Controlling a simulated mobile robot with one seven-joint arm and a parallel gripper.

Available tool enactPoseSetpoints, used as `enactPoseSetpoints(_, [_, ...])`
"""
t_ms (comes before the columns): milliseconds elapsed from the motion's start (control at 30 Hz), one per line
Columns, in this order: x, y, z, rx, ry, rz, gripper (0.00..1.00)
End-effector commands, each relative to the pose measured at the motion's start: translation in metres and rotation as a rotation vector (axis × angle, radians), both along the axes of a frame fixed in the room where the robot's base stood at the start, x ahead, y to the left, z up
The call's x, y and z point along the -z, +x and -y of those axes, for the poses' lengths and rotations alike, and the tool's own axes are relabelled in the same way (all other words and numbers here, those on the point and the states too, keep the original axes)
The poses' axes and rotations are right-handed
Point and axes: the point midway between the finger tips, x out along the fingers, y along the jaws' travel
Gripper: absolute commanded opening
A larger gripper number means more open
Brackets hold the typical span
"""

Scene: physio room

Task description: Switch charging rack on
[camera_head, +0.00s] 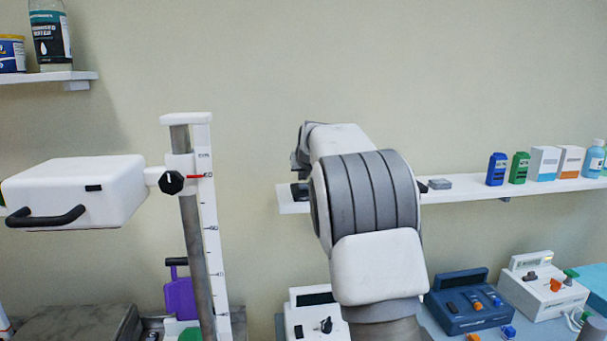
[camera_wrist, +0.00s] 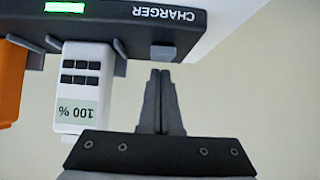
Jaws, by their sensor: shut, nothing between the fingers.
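The charging rack (camera_wrist: 130,22) is a dark bar with the word CHARGER, upside down at the top left of the wrist view. A small green lit panel (camera_wrist: 64,7) shows on its face. A grey square button (camera_wrist: 163,53) sits at its edge near the lettering. A white unit (camera_wrist: 85,80) marked 100 % and an orange unit (camera_wrist: 12,80) are seated in the rack. My gripper (camera_wrist: 161,76) is shut and empty, with its fingertips just below the button in the picture; I cannot tell whether they touch it. In the head view my arm hides the gripper and most or all of the rack.
A white wall shelf (camera_head: 460,196) carries a blue device (camera_head: 496,169), a green device (camera_head: 519,168), boxes and a bottle at right. A blue console (camera_head: 467,300) and white consoles stand below. A height-scale post (camera_head: 205,240) with a white box (camera_head: 80,190) stands left.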

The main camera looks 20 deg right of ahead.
Motion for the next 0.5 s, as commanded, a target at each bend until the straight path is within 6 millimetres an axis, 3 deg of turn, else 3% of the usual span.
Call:
enactPoseSetpoints(333, [-0.0007, 0.0003, 0.0001, 0.000, 0.000, 0.001, 0.00])
enactPoseSetpoints(500, [-0.0077, -0.0090, -0.0020, 0.000, -0.001, 0.003, 0.00])
